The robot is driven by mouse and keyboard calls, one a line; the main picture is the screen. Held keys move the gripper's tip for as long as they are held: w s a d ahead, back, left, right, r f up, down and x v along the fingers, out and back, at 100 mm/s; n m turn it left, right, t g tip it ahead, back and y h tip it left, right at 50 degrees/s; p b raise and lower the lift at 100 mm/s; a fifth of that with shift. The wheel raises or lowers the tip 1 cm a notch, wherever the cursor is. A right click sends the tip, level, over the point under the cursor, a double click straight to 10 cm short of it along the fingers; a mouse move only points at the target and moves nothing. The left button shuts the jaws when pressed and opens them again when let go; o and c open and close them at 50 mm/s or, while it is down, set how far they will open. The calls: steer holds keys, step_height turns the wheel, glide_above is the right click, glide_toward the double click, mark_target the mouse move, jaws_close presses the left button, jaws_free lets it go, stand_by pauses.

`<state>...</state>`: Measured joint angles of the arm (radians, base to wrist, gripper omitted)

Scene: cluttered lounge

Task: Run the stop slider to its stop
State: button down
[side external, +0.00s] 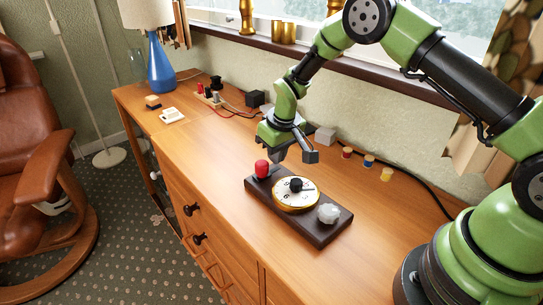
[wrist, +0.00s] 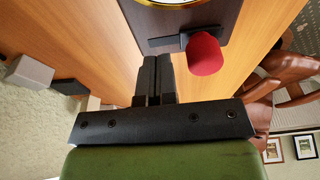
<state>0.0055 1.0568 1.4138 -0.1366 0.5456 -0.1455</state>
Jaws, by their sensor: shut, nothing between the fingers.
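The stop slider is a red knob (side external: 262,168) at the far left end of a dark base board (side external: 320,238). The wrist view shows the red knob (wrist: 204,54) at the right end of a short black bar or track (wrist: 170,42). My gripper (side external: 279,157) is above the board's far end, near the knob and apart from it. In the wrist view my gripper (wrist: 156,60) has its two black fingers together and empty, to the left of the knob. A round white dial (side external: 290,204) with a black centre knob sits mid-board, with a clear knob (side external: 328,213) at its near end.
The board lies on a wooden cabinet top (side external: 215,158). A grey block (side external: 325,136) and several small coloured spools (side external: 368,160) stand behind, near a black cable. A blue lamp (side external: 160,65) and small items are at the far left. The wood left of the board is clear.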

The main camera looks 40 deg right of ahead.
step_height(320, 180, up, 7)
stand_by(0.8)
steer(key=s+a+r+m+t, duration=0.1)
steer(key=s+r, duration=0.4)
steer(key=r, duration=0.3)
steer(key=s+r+m+t, duration=0.1)
steer(key=s+r, duration=0.4)
steer(key=r, duration=0.3)
steer(key=s+a+r+m+t+y, duration=0.2)
steer(key=s+r+t, duration=0.1)
steer(key=s, duration=1.4)
steer(key=shift+r, duration=0.1)
stand_by(0.6)
